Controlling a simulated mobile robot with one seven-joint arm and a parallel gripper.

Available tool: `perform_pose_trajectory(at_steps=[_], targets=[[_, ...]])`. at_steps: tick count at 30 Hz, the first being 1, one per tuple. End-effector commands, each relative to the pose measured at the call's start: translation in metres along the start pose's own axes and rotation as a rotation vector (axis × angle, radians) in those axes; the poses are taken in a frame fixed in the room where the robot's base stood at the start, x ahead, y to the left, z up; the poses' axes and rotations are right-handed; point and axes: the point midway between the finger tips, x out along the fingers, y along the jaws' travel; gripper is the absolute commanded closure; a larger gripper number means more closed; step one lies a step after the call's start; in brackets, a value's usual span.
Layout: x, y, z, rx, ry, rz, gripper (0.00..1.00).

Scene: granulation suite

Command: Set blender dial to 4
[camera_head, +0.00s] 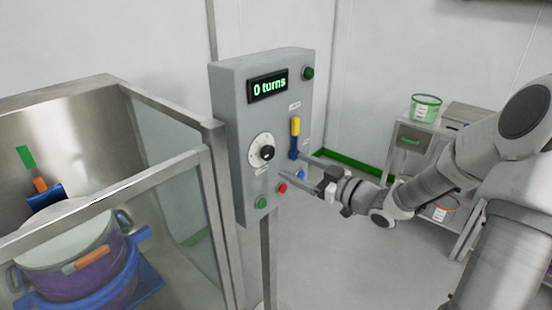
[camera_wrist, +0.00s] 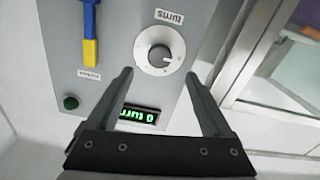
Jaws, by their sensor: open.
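The blender dial (camera_head: 262,150) is a white round scale with a black knob on the grey control panel (camera_head: 235,115). In the wrist view the dial (camera_wrist: 159,45) faces me, upside down, its scale marks too small to read surely. The green display (camera_head: 268,85) above it reads "0 turns"; it also shows in the wrist view (camera_wrist: 139,118). My gripper (camera_head: 294,167) is open and empty, in front of the panel to the right of the dial in the head view. In the wrist view the fingertips (camera_wrist: 160,73) are spread to either side of the dial's near edge, apart from the knob.
A lever with a yellow handle and blue base (camera_head: 295,138) is right of the dial. A glass-sided metal enclosure (camera_head: 165,150) with a purple drum (camera_head: 80,262) stands left. A shelf cart (camera_head: 425,140) stands right.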

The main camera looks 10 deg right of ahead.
Motion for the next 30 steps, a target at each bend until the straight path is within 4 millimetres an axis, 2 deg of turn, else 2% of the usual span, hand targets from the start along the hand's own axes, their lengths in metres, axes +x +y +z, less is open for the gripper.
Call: perform_pose_trajectory(at_steps=[3, 9, 15, 23, 24, 26, 30], targets=[[0.027, -0.001, 0.0, 0.001, 0.003, -0.003, 0.16], [0.059, -0.001, 0.0, 0.0, 0.001, -0.002, 0.16], [0.073, 0.0, 0.0, 0.0, -0.001, 0.0, 0.16], [0.075, 0.0, 0.0, 0.0, -0.001, 0.001, 0.16], [0.075, 0.0, 0.0, 0.0, -0.001, 0.001, 0.18], [0.075, 0.0, 0.0, 0.0, -0.001, 0.001, 0.28], [0.074, 0.0, 0.0, 0.0, -0.001, 0.001, 0.54]])
